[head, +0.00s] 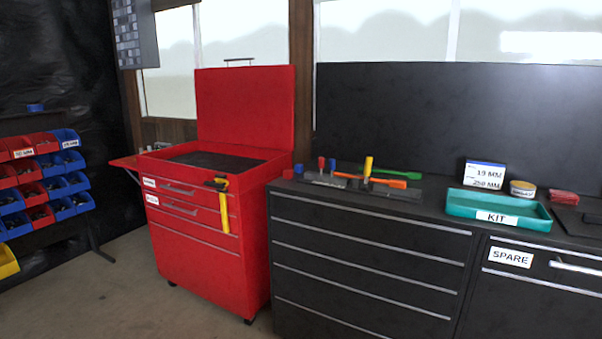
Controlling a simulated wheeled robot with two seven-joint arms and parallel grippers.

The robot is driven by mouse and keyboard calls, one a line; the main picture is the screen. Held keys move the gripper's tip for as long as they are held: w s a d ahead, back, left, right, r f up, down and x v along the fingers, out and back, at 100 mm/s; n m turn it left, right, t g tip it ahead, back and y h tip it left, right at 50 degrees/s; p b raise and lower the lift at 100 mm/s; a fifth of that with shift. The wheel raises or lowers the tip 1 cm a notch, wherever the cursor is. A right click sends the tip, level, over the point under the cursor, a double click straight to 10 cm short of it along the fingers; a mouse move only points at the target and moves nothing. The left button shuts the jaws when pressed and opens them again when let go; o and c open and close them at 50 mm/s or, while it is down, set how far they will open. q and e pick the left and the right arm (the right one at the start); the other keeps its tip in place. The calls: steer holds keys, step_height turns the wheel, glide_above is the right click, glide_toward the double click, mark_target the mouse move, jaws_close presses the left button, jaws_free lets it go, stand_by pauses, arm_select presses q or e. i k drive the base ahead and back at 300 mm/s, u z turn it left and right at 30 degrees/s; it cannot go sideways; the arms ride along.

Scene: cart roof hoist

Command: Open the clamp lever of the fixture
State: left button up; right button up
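I cannot clearly make out a fixture with a clamp lever in the head view. A dark flat object (578,219) lies at the right end of the dark bench top, cut off by the picture edge; I cannot tell whether it is the fixture. A dark tool rack (395,191) on the bench holds tools with red, blue, yellow, orange and green parts. None of these is clearly a clamp lever. Neither of my grippers is in view.
A red tool cart (205,240) stands with its lid up and a yellow-handled tool (224,212) on its side. A teal KIT tray (470,206), a size sign (485,175) and a red item (563,197) are on the dark bench (365,250). Bins (38,190) stand left; floor before them is clear.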

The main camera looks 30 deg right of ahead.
mark_target(369, 160)
steer(key=i, duration=1.05)
steer(key=z, duration=0.3)
